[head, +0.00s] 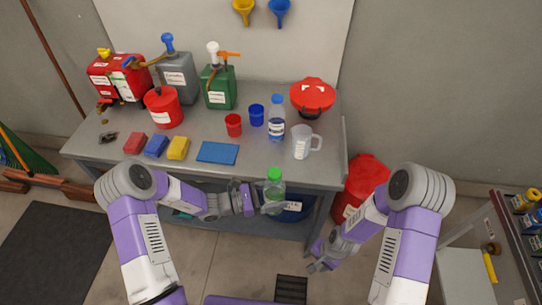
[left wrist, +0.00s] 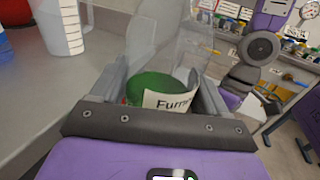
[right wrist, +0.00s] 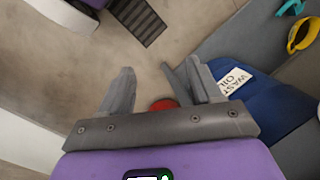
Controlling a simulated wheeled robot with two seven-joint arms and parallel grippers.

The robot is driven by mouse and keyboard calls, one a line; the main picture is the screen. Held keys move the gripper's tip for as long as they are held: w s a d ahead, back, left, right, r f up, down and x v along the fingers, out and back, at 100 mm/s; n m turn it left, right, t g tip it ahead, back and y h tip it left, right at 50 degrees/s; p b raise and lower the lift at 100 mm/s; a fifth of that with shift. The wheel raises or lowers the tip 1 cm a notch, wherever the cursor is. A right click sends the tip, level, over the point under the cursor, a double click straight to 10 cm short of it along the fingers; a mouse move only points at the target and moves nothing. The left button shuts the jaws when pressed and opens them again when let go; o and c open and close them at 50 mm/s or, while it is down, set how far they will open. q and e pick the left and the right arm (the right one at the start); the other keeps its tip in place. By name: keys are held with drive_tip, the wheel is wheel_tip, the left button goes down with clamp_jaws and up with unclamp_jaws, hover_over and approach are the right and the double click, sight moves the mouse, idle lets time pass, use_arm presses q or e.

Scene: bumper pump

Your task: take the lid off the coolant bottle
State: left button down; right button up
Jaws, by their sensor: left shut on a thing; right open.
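A clear bottle (head: 273,193) with a green lid (head: 275,174) is upright in front of the workbench's edge. My left gripper (head: 266,207) is shut on this bottle, below the lid. In the left wrist view the bottle (left wrist: 182,35) is between the fingers, with a green part and a partly hidden label that starts "Furn"; I cannot read the word coolant on it. The lid is on the bottle. My right gripper (head: 317,266) is open and empty, low and to the right of the bottle. It also shows in the right wrist view (right wrist: 157,85).
On the workbench (head: 262,166) stand a blue-capped bottle (head: 276,123), a clear measuring jug (head: 301,143), red and blue cups, a blue mat (head: 217,152) and several cans. A red container (head: 366,182) stands right of the bench. A blue waste oil container (right wrist: 265,110) is below.

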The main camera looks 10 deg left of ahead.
drive_tip(key=w+a+r+m+h, duration=0.1)
drive_tip(key=w+a+r+m, duration=0.1)
drive_tip(key=w+r+m, duration=0.55)
drive_tip(key=w+a+r+m+h, duration=0.15)
drive_tip(key=w+r+m, duration=0.35)
drive_tip(key=w+r, duration=0.55)
wheel_tip(320, 180, up, 21)
drive_tip(key=m, duration=0.8)
hover_over(272, 172)
drive_tip(key=shift+w+d, duration=0.25)
drive_tip(key=shift+s+a+r, duration=0.15)
drive_tip(key=shift+s+a, duration=0.05)
drive_tip(key=shift+s, duration=0.05)
drive_tip(key=shift+s+f, duration=0.1)
drive_tip(key=shift+f, duration=0.15)
wheel_tip(272, 172, down, 7)
drive_tip(key=shift+f, duration=0.15)
drive_tip(key=shift+c, duration=0.5)
